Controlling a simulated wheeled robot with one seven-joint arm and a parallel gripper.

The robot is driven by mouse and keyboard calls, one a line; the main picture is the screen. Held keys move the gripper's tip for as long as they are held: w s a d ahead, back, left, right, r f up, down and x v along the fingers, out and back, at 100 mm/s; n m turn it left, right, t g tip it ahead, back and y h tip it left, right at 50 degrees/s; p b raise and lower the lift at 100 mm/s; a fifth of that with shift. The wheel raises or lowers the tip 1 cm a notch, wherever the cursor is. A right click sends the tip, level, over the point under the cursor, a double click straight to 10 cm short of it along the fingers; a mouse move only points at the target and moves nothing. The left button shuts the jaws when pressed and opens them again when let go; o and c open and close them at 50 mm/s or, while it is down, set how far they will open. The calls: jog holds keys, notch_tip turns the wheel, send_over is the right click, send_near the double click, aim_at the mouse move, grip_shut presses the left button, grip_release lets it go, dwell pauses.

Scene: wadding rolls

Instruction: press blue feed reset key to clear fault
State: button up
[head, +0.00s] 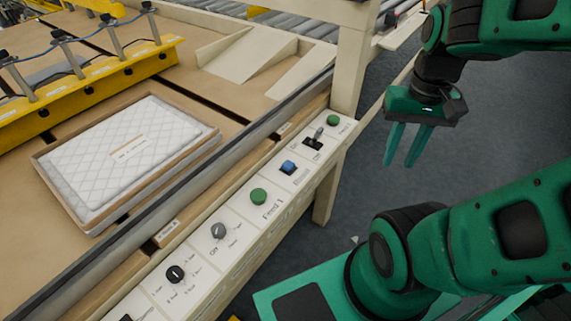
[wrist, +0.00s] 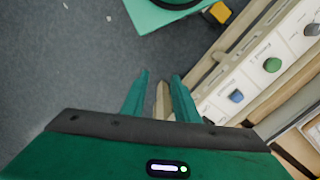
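My gripper (head: 399,164) hangs over the floor to the right of the panel, fingers pointing down. In the wrist view my gripper (wrist: 161,75) has its two fingers apart with nothing between them. It is clear of the key and touches nothing.
Green buttons (head: 258,196) (head: 333,120), a black switch (head: 313,143), a grey knob (head: 218,231) and a black knob (head: 175,273) share the panel. A beige post (head: 352,65) rises at its far end. A quilted white pad (head: 128,155) lies behind. Open floor (wrist: 60,60) surrounds the gripper.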

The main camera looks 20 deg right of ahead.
jog(key=c, duration=0.7)
grip_shut()
dwell(1.1)
